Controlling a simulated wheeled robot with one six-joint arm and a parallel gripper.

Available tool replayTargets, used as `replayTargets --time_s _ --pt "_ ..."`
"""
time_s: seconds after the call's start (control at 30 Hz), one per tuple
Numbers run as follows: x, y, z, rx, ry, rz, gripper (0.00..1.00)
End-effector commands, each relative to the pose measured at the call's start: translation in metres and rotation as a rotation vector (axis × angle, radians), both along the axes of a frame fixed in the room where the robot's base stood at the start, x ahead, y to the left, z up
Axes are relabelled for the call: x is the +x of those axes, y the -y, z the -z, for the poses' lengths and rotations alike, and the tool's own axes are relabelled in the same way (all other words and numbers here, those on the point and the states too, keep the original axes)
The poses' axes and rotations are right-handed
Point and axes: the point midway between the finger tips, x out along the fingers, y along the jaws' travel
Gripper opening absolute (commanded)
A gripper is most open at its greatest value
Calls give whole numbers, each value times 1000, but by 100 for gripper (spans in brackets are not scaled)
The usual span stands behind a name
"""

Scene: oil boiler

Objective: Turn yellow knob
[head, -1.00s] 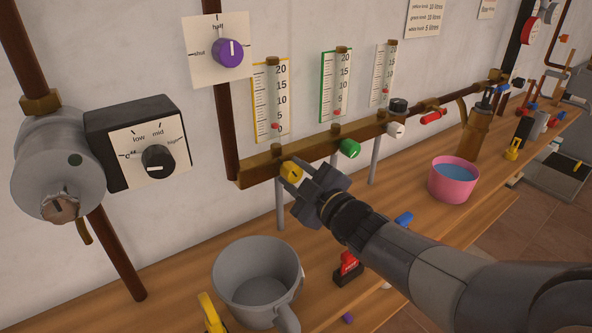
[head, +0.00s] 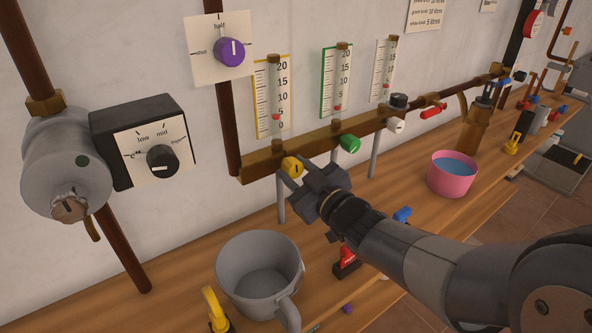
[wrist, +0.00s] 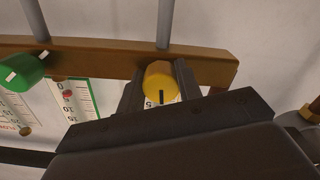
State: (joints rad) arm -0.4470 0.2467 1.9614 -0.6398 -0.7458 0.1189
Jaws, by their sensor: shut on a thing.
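The yellow knob (head: 292,167) sits at the near left end of the brass manifold bar (head: 262,168), below the yellow-framed gauge (head: 272,97). My gripper (head: 303,178) is shut on the knob from the front, its fingers on either side of it. In the wrist view my gripper (wrist: 158,88) has one finger on each side of the yellow knob (wrist: 158,80), whose face shows a dark upright mark. The red marker in the yellow-framed gauge stands low, a little above 0. The knob is partly hidden by the fingers in the head view.
The green knob (head: 349,143) and white knob (head: 396,126) are further along the bar. A grey mug (head: 250,275) stands on the wooden bench below, and a pink bowl of blue liquid (head: 452,184) stands to the right. A metal pipe runs down near the knob.

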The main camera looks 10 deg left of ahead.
Motion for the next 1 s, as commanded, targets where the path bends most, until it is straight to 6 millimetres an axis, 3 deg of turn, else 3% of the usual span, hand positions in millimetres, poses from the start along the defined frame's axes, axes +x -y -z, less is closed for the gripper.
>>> replayTargets --time_s 0.23,0.27,0.5,0.77,1.0 --pt "0 0 2 -3 -3 1 11" --pt "0 0 2 -3 -3 1 36" --pt "0 0 1 -2 -1 0 55" --pt "-1 1 0 -1 0 0 55" --pt "-20 24 0 -1 0 4 55"
